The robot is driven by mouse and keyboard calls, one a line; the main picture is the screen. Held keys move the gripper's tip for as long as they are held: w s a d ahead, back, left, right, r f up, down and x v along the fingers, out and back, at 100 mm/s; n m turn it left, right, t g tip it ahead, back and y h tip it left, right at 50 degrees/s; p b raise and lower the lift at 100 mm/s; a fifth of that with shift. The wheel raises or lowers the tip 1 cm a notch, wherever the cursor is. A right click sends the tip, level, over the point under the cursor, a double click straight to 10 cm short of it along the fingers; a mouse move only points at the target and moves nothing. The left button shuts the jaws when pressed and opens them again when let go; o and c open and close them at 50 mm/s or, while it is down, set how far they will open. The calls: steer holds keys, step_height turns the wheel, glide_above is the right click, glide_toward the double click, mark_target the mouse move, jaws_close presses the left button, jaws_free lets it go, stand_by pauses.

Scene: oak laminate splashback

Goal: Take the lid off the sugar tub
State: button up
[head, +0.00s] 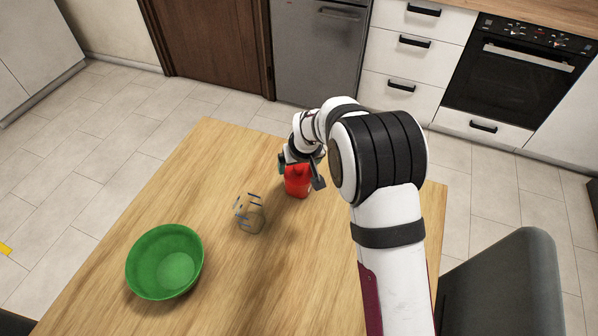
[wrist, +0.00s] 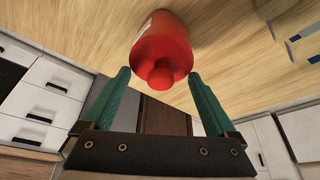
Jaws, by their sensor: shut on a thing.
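The red sugar tub (head: 297,185) stands upright at the far part of the wooden table. In the wrist view the tub (wrist: 162,40) shows a pale label edge and a round red knob (wrist: 160,77) on its lid (wrist: 160,62). My gripper (head: 301,170) is over the tub's top from above. The arm hides part of the tub in the head view.
A clear glass with blue marks (head: 250,214) stands close to the tub, nearer the camera and to the left. A green bowl (head: 165,262) sits at the table's left. A dark chair (head: 505,285) is at the right. The table's (head: 205,190) far left is clear.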

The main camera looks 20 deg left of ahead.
mark_target(302, 165)
steer(key=shift+c, duration=0.2)
steer(key=r, duration=0.4)
steer(key=shift+d+r, duration=0.35)
steer(key=d+r, duration=0.6)
steer(key=d, duration=0.4)
steer(key=s+d+f+n+g+y, duration=0.2)
steer(key=s+d+f+n+g, duration=0.25)
steer(key=s+d+n, duration=0.6)
steer(key=a+f+n, duration=0.1)
steer(key=a+f, duration=0.1)
steer(key=a, duration=0.2)
steer(key=a+f+n, duration=0.1)
steer(key=a+f, duration=0.2)
steer(key=a, duration=0.1)
steer(key=a+f+n, duration=0.1)
steer(key=a+f, duration=0.1)
steer(key=a, duration=0.2)
steer(key=shift+a+f+g, duration=0.15)
steer(key=shift+f+g, duration=0.1)
steer(key=shift+f, duration=1.95)
